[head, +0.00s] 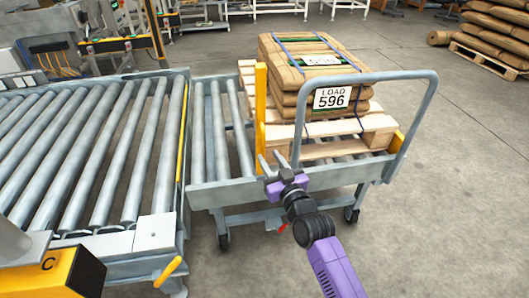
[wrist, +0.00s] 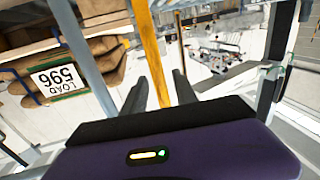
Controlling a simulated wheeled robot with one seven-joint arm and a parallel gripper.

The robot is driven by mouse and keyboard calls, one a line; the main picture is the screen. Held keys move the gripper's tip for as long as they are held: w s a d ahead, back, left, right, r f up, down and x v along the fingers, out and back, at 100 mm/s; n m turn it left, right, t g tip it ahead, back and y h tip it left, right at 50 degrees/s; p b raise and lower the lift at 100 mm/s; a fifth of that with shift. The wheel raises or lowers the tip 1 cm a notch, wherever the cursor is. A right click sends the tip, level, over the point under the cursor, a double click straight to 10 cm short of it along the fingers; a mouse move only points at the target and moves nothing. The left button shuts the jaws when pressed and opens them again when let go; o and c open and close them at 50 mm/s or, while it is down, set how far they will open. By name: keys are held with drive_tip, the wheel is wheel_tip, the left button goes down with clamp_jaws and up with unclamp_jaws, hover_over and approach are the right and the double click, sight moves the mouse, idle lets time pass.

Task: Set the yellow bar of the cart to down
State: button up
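The cart's yellow bar (head: 260,105) stands upright at the cart's left end, beside the load, in the head view. In the wrist view the yellow bar (wrist: 151,45) runs down the picture and appears between my fingers. The cart (head: 270,187) has grey rails and rollers and stands against the conveyor.
A load of brown sacks (head: 285,82) labelled LOAD 596 sits on a wooden pallet (head: 378,128) on the cart. The grey cart handle (head: 384,77) arches beside my gripper. A roller conveyor (head: 110,150) with an orange lever (head: 170,270) is at left.

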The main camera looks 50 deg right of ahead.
sight(264, 149)
drive_tip(key=shift+x, duration=1.75)
clamp_jaws()
